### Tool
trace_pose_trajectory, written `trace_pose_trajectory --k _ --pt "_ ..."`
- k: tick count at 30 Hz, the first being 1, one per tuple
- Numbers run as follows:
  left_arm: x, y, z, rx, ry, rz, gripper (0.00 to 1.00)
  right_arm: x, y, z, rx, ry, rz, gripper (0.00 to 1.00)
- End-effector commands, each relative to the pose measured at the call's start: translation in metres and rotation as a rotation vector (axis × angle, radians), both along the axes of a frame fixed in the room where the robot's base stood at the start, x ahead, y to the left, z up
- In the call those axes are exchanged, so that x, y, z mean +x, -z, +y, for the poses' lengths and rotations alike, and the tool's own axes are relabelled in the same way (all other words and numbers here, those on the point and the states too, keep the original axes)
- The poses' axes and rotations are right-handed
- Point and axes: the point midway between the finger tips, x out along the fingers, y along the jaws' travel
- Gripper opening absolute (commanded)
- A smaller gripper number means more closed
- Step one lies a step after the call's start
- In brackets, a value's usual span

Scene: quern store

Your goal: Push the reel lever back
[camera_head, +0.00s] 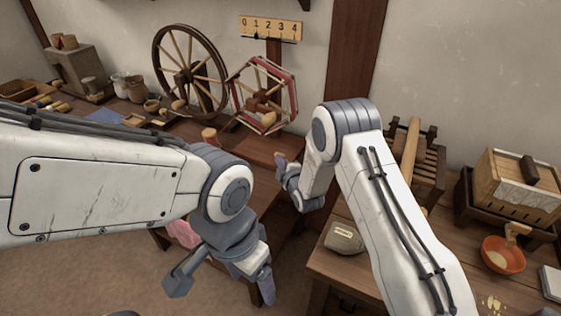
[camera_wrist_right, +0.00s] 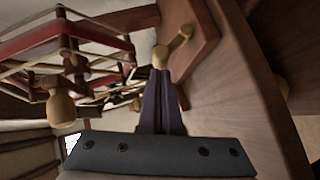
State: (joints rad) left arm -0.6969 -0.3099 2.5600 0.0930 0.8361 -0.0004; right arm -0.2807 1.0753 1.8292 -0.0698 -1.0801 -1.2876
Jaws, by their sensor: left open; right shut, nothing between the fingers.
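The reel (camera_head: 290,83) stands on the bench at the back, with a red six-sided frame. It fills the upper left of the right wrist view (camera_wrist_right: 68,48). There a short lever with a pale wooden knob (camera_wrist_right: 160,56) sticks out from a brown wooden plate. My right gripper (camera_head: 280,160) is shut and empty. Its fingertips in the right wrist view (camera_wrist_right: 160,75) are right at the knob; whether they touch it I cannot tell. The lever cannot be made out in the head view. My left gripper (camera_head: 222,289) is open and empty, low in front of the bench.
A large spoked wheel (camera_head: 183,76) stands left of the reel, below and left of a numbered board (camera_head: 270,28). A right-hand table holds a grey sack (camera_head: 344,238), an orange bowl (camera_head: 503,254) and a wooden box (camera_head: 515,186). The floor at lower left is clear.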

Motion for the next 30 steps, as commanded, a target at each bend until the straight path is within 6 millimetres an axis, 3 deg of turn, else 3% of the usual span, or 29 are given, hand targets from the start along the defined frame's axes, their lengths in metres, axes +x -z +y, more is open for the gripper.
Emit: trace_pose_trajectory --k 30 --pt "0.000 -0.013 0.000 0.000 0.000 0.000 0.78 0.001 -0.008 -0.004 0.050 0.000 0.096 0.00"
